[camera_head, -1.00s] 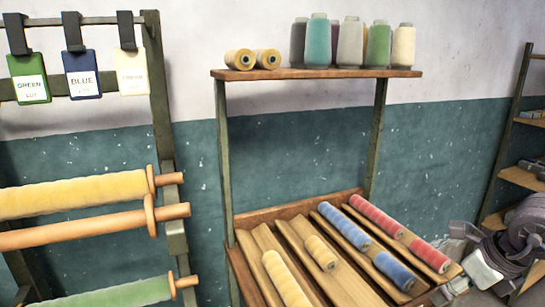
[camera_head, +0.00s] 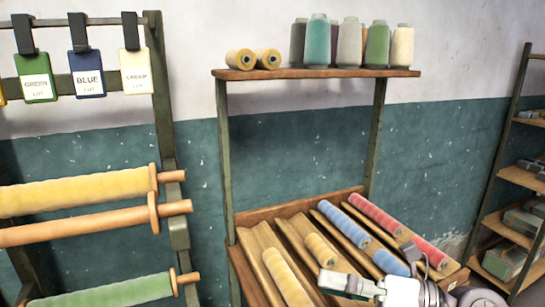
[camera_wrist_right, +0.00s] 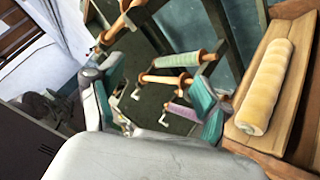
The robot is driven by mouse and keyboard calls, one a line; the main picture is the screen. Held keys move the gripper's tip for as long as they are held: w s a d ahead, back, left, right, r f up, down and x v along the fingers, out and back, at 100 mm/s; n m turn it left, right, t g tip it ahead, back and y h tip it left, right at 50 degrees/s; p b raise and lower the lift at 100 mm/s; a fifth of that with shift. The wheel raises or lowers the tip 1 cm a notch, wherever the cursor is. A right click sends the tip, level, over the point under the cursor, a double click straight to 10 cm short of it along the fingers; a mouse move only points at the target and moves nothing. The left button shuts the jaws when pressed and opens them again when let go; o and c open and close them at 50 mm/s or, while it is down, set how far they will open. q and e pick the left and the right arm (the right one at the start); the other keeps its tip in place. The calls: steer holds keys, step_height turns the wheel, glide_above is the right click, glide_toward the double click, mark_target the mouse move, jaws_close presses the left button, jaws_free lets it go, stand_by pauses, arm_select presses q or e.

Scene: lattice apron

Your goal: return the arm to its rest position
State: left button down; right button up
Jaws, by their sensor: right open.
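My right gripper (camera_head: 368,272) reaches in from the lower right in the head view, over the front right of the slanted tray (camera_head: 262,214). Its fingers are apart, and nothing shows between them in the wrist view (camera_wrist_right: 158,100). It hides part of the front blue roll (camera_head: 390,262) and the tray's front edge. Whether it touches them I cannot tell. In the wrist view a cream-yellow roll (camera_wrist_right: 265,87) lies in a wooden groove to the right of the fingers. My left gripper is not in view.
The upper shelf (camera_head: 320,73) holds several thread cones. A rack with yellow (camera_head: 80,190) and green (camera_head: 120,290) rolls stands at left, under hanging labels (camera_head: 87,74). Red rolls (camera_head: 375,214) lie in the tray. Another shelf (camera_head: 515,178) stands at far right.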

steer(key=w+d+r+m+t+h, duration=0.15)
steer(key=d+m+t+h, duration=0.25)
steer(key=m+t, duration=0.55)
steer(key=w+d+m+t+h, duration=0.2)
steer(key=d+m+t+h, duration=0.3)
steer(key=m, duration=0.7)
steer(key=s+d+f+m+g+h, duration=0.1)
steer(key=d+f+m+g+h, duration=0.15)
steer(key=f+m+h, duration=0.45)
steer(key=s+d+f+m+g+h, duration=0.1)
steer(key=d+f+m+g+h, duration=0.15)
steer(key=f+m, duration=0.45)
steer(key=s+a+f+m+g+y, duration=0.25)
steer(key=s+f+g, duration=0.95)
steer(key=s+f, duration=0.85)
step_height(320, 180, down, 26)
steer(key=s+g, duration=0.1)
steer(key=s, duration=0.1)
steer(key=s+d+f+g, duration=0.1)
steer(key=s+d+f, duration=0.1)
steer(key=s+f, duration=1.3)
steer(key=shift+s+d+n+h, duration=0.15)
steer(key=shift+s+n+h, duration=0.05)
steer(key=shift+n+h, duration=0.2)
